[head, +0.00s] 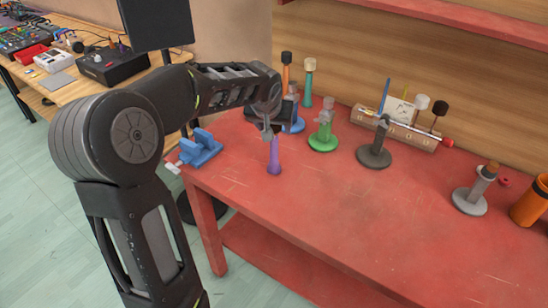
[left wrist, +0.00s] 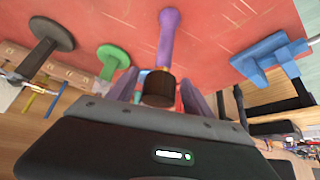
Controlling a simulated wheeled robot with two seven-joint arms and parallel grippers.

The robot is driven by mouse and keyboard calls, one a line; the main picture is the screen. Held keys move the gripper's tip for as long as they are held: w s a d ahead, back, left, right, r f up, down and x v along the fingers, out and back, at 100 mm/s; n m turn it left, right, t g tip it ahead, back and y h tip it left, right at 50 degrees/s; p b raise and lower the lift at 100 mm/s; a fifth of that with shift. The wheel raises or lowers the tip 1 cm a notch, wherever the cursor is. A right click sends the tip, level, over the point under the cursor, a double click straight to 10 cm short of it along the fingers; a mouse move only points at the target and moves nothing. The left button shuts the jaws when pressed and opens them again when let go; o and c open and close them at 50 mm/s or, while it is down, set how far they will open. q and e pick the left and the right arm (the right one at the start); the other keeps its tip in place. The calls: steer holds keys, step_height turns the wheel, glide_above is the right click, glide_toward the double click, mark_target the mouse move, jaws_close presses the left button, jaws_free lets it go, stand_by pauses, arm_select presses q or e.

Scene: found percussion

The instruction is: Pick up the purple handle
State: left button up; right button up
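The purple handle (head: 274,158) stands upright near the left end of the red table. In the left wrist view the purple handle (left wrist: 168,42) leads to a dark brown round head (left wrist: 158,90) close to the camera. My left gripper (head: 267,130) is above the handle, pointing down, and hides its top in the head view. In the left wrist view its two fingers (left wrist: 160,97) are spread on either side of the brown head, with a visible gap. My right gripper is not in view.
A blue clamp-like block (head: 200,147) sits at the table's left corner. A green stand (head: 323,138) and a dark grey stand (head: 375,150) are to the right. Orange (head: 286,76) and teal (head: 308,85) handles stand behind. The red table's front (head: 370,230) is clear.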

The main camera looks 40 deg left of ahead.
arm_select(q)
jaws_close()
stand_by(0.4)
